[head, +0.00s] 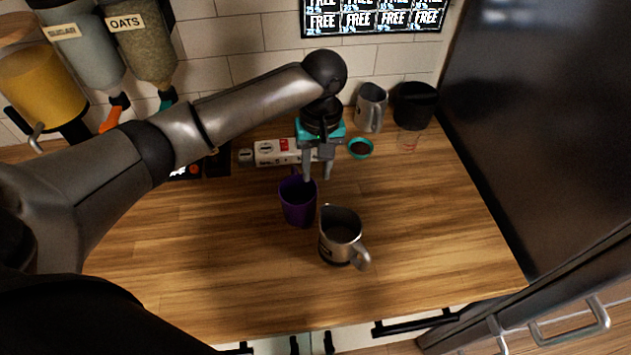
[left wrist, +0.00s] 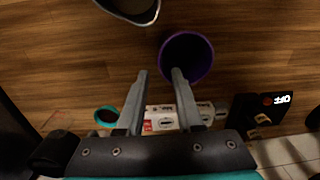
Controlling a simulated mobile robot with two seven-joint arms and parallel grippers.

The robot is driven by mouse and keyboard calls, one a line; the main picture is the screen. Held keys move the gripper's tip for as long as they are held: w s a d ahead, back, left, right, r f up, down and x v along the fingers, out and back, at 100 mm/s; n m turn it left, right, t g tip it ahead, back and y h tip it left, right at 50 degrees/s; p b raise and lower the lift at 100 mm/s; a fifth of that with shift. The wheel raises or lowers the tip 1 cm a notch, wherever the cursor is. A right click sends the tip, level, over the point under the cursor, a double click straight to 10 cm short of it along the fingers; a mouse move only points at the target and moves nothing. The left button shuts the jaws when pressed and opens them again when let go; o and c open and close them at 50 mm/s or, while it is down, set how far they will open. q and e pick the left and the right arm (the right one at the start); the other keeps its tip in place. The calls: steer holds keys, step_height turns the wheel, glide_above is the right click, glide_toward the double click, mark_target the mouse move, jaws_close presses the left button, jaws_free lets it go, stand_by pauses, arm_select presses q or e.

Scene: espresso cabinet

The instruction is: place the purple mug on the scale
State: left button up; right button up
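The purple mug (head: 298,203) stands upright on the wooden counter, and its open top shows in the left wrist view (left wrist: 199,57). My left gripper (head: 318,178) is open and points down just behind and to the right of the mug. In the left wrist view, one fingertip of the left gripper (left wrist: 158,74) overlaps the mug's rim; whether it touches cannot be told. The black scale (head: 217,163) lies at the back left, partly hidden by my left arm. My right gripper is not in view.
A steel pitcher (head: 341,238) stands close to the mug's right. A white box (head: 275,152), a teal bowl (head: 361,148), another steel pitcher (head: 371,107) and a black container (head: 413,104) are near the back wall. The counter's front left is clear.

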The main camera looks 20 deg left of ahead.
mark_target(315, 184)
arm_select(q)
steer(key=shift+o, duration=0.4)
step_height(315, 184, up, 8)
steer(key=shift+w, duration=0.25)
steer(key=f, duration=0.5)
steer(key=f+b, duration=0.1)
steer(key=f, duration=0.9)
steer(key=shift+s+a, duration=0.15)
steer(key=shift+s, duration=0.15)
jaws_close()
